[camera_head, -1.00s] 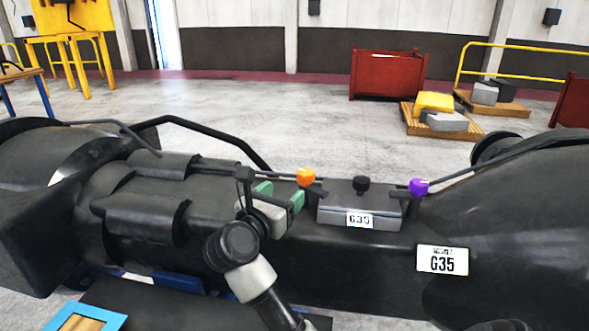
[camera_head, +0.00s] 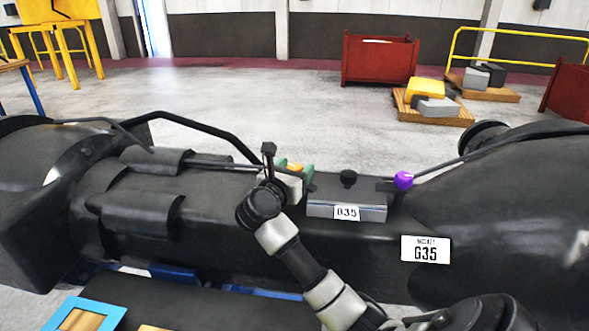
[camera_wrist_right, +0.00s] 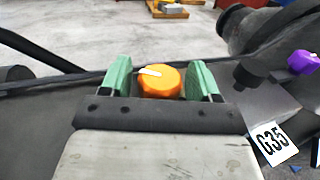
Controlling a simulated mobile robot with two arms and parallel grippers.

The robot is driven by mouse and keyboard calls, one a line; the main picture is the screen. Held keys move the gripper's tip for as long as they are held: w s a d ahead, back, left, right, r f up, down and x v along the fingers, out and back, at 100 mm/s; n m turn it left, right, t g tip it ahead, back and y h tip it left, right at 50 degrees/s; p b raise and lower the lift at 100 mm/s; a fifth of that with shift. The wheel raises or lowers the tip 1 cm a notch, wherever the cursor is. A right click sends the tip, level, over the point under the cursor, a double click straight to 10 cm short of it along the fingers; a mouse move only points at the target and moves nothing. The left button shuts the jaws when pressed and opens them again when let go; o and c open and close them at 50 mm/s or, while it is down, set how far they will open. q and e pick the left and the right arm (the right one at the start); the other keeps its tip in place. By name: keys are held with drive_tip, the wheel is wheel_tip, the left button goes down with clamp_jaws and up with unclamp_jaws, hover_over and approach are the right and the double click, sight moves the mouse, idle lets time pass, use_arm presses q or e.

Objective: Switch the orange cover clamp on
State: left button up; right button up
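The orange cover clamp (camera_wrist_right: 162,84) is a round knob with a white pointer mark that points to the left in the right wrist view. In the head view the orange clamp (camera_head: 296,167) shows only partly, behind my gripper. My right gripper (camera_wrist_right: 160,80) is open, with one green finger pad on each side of the knob. A gap shows between the knob and each pad, so I see no contact. The grey cover (camera_head: 345,204) labelled G35 lies just right of the orange clamp. My left gripper is not in view.
A purple knob (camera_head: 403,180) sits at the cover's right end, and a black knob (camera_head: 348,178) stands on the cover. A black bent bar (camera_head: 200,125) runs behind the dark casting (camera_head: 330,255). A red bin (camera_head: 378,60) and loaded pallets stand far behind on open floor.

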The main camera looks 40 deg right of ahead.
drive_tip(key=c, duration=0.8)
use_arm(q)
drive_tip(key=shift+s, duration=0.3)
use_arm(e)
drive_tip(key=shift+o, duration=0.2)
drive_tip(key=shift+n+t, duration=0.3)
drive_tip(key=shift+t, duration=0.2)
drive_tip(key=shift+y, duration=0.3)
drive_tip(key=shift+r+n+t+y+p, duration=0.1)
drive_tip(key=shift+n+t+y+p, duration=0.45)
drive_tip(key=shift+n+t, duration=0.5)
drive_tip(key=n+t+y+p, duration=0.2)
drive_tip(key=t, duration=0.1)
drive_tip(key=shift+r, duration=0.1)
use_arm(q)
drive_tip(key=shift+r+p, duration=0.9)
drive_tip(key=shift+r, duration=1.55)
use_arm(e)
drive_tip(key=shift+n+t+y, duration=0.75)
drive_tip(key=shift+t+y, duration=0.1)
drive_tip(key=shift+y, duration=0.2)
